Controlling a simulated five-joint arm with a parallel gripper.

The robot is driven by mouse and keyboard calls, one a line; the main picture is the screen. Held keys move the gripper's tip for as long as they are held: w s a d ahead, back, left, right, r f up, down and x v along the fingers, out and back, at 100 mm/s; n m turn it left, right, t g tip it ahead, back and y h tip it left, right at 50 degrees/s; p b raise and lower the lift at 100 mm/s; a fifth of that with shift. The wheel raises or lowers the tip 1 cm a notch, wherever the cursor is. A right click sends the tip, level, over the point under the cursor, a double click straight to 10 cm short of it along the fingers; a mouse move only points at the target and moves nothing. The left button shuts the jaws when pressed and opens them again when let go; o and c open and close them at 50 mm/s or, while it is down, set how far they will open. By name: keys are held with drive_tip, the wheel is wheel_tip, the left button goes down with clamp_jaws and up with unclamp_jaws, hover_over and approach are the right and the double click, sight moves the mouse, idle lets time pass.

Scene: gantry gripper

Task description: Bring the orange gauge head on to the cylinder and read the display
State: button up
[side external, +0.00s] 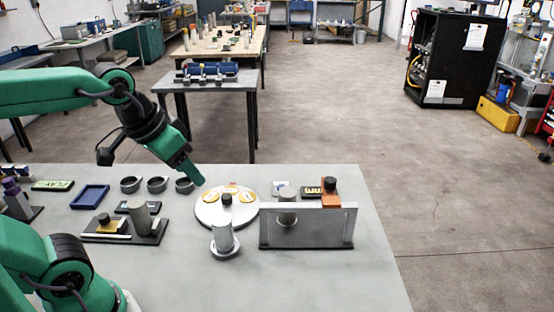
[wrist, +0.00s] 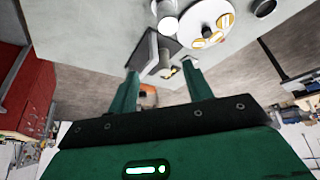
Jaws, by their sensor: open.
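The orange gauge head (side external: 331,199) sits at the right end of the gantry, with a dark knob on top. The gantry frame (side external: 332,228) is grey and stands at the table's right. A grey cylinder (side external: 287,196) stands at the gantry, partly hidden by its front. A small dark display (side external: 312,191) with yellow characters is just left of the gauge head; its reading is too small to make out. My gripper (side external: 196,174) is apart from the gauge head, well to its left, above the table. Its two green fingers (wrist: 162,87) are spread with nothing held between them.
A white disc (side external: 208,212) with yellow-orange labels lies between my gripper and the gantry. A cylinder on a round base (side external: 222,238) stands in front of it. A dark plate with a post (side external: 141,219), a blue tray (side external: 90,197) and several dark rings are leftward. The front right table is clear.

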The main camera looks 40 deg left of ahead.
drive_tip(key=w+d+r+g, duration=0.15)
drive_tip(key=w+r, duration=0.25)
drive_tip(key=w, duration=0.4)
drive_tip(key=n+g, duration=0.2)
drive_tip(key=g, duration=0.2)
hover_over(330, 179)
drive_tip(key=shift+t, duration=0.25)
wheel_tip(330, 179, down, 7)
drive_tip(key=shift+s+a+r, duration=0.1)
drive_tip(key=shift+s+r, duration=0.05)
drive_tip(key=shift+r, duration=0.05)
drive_tip(key=shift+w+f, duration=0.2)
drive_tip(key=shift+f, duration=0.05)
drive_tip(key=shift+f, duration=0.1)
drive_tip(key=shift+f, duration=3.8)
clamp_jaws()
